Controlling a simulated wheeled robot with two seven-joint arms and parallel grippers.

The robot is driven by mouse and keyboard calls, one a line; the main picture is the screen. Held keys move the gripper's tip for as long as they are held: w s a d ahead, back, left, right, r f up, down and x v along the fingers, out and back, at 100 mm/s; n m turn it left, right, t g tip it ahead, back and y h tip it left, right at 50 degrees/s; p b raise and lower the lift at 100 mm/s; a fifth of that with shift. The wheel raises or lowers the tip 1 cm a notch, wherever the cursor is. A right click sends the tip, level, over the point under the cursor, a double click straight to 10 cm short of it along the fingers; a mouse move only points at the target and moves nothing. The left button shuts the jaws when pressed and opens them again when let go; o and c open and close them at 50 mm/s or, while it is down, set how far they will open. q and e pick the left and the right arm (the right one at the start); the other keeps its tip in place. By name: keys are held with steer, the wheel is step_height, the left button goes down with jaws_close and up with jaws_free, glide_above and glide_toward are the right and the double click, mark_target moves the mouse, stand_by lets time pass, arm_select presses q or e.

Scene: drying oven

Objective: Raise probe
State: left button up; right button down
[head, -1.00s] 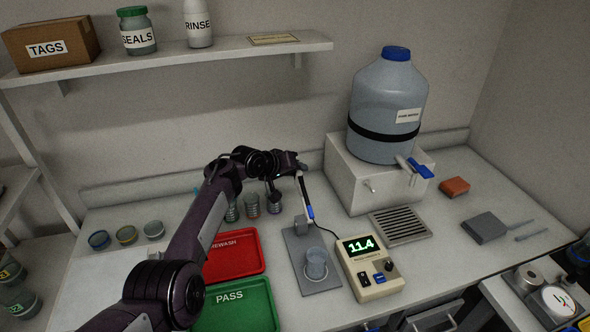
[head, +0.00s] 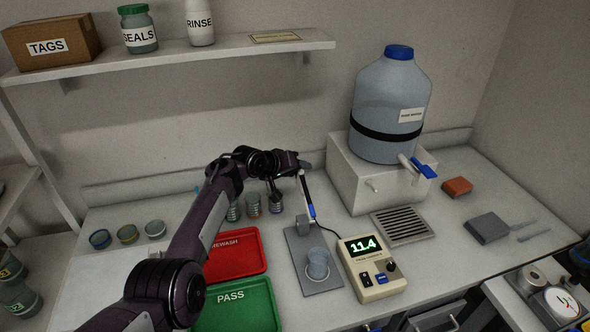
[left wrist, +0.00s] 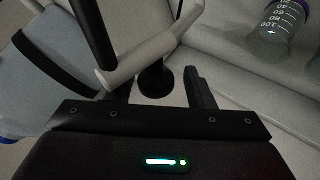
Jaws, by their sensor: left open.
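My left gripper (head: 302,165) is at the probe's upper end. In the left wrist view my left gripper (left wrist: 157,90) is open, with a round dark knob (left wrist: 155,81) between its fingers. A pale bar (left wrist: 150,48) crosses just beyond them; whether any finger touches it I cannot tell. My right gripper is not in view.
The meter (head: 375,268) right of the stand reads 11.4. A big water bottle (head: 390,105) stands on a white box (head: 375,185) behind. Several small flasks (head: 254,205) stand beneath my arm. Red (head: 256,262) and green (head: 262,306) trays lie in front.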

arm_select(q)
steer(key=shift+r, duration=0.15)
steer(key=shift+s+a+r, duration=0.3)
steer(key=shift+s+r, duration=0.05)
steer(key=v, duration=0.6)
steer(key=shift+s+a, duration=0.15)
steer(key=shift+a, duration=0.1)
